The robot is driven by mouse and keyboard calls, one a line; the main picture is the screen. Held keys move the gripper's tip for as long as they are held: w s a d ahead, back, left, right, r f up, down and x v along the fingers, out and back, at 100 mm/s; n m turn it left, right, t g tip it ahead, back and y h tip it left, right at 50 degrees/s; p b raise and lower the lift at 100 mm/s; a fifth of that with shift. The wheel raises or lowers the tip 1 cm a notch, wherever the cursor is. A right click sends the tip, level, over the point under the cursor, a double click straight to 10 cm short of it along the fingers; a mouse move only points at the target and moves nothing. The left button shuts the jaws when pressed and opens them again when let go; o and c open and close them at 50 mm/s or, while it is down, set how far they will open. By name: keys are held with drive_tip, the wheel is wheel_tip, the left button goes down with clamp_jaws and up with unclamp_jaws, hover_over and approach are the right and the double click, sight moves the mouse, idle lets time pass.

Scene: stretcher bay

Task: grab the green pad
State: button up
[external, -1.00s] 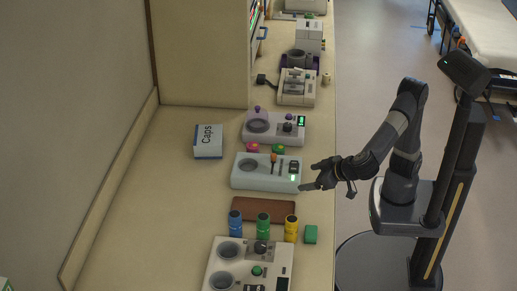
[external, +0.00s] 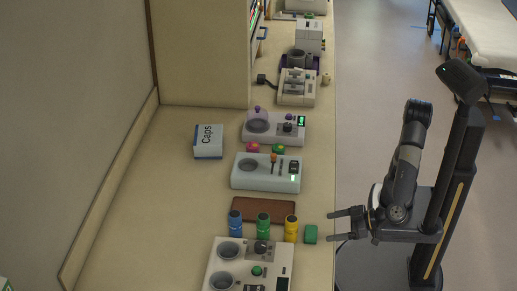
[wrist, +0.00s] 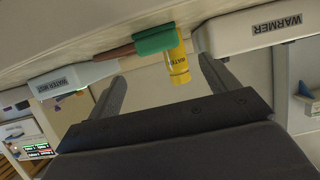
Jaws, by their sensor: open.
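The green pad (external: 311,234) is a small green block lying near the right edge of the counter, beside the yellow bottle (external: 291,229). In the wrist view the green pad (wrist: 155,40) shows ahead of my gripper, above the middle of the gap between the fingers. My gripper (external: 331,226) is open and empty. It is just off the counter's right edge, to the right of the pad, with its fingers pointing left toward it. In the wrist view my gripper (wrist: 160,82) shows its two fingers spread wide, apart from the pad.
A blue bottle (external: 235,224) and a green bottle (external: 263,227) stand left of the yellow one. The warmer (external: 225,270) lies in front of them.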

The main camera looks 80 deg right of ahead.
sight(311, 230)
drive_tip(key=x, duration=0.3)
drive_tip(key=shift+w, duration=0.15)
drive_tip(key=shift+f+p+x, duration=0.25)
drive_tip(key=shift+p+x, duration=0.2)
drive_tip(key=shift+x, duration=0.85)
drive_tip(key=shift+f+p+x, duration=0.3)
drive_tip(key=shift+p+x, duration=0.1)
drive_tip(key=shift+x, duration=0.95)
drive_tip(key=shift+s, duration=0.25)
drive_tip(key=shift+c, duration=0.3)
drive_tip(key=c, duration=1)
